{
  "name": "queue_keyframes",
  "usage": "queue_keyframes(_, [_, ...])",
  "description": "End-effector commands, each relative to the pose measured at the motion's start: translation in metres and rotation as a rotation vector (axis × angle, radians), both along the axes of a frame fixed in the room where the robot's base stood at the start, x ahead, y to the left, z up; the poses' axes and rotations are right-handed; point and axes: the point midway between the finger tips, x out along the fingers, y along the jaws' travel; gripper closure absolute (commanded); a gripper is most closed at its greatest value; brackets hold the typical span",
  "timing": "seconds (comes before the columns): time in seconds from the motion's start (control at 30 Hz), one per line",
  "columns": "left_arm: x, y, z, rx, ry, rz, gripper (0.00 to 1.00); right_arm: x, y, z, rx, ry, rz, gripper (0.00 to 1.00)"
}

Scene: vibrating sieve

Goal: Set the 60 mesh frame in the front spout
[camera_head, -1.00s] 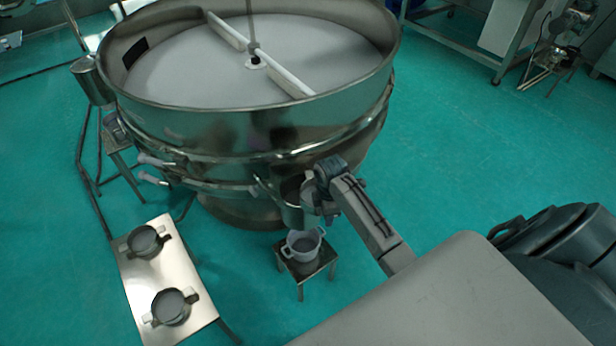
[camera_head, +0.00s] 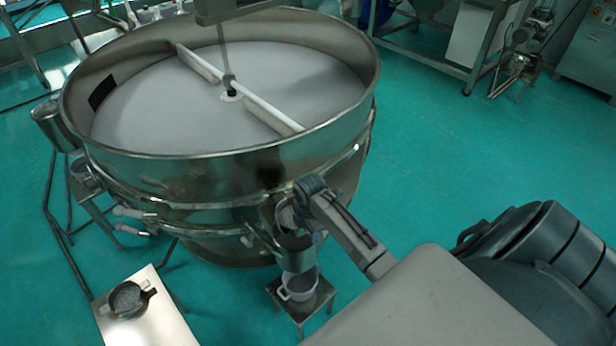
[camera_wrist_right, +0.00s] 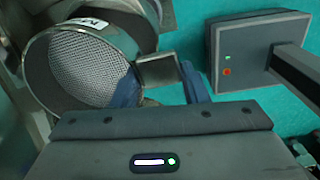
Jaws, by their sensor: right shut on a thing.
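My right gripper (camera_head: 303,197) is at the sieve's front spout (camera_head: 295,254). In the right wrist view its blue fingers (camera_wrist_right: 160,88) are shut on the metal tab of a round mesh frame (camera_wrist_right: 85,65). The frame has a grey woven mesh inside a ring and a white label that is cut off and unreadable. In the head view this frame is mostly hidden by the gripper, above or at the spout's mouth. I cannot tell whether it sits in the spout. My left gripper is out of view.
A pail (camera_head: 299,286) stands on a small stool (camera_head: 303,312) under the spout. A steel bench (camera_head: 152,318) at the lower left bears another round frame (camera_head: 128,298). The large sieve drum (camera_head: 240,165) fills the middle.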

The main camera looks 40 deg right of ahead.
Motion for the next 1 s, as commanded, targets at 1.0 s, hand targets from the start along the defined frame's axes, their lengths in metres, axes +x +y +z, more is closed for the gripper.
queue_keyframes(1.0, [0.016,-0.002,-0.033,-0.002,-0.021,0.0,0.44,0.001,0.0,-0.083,0.0,-0.003,0.0,0.9])
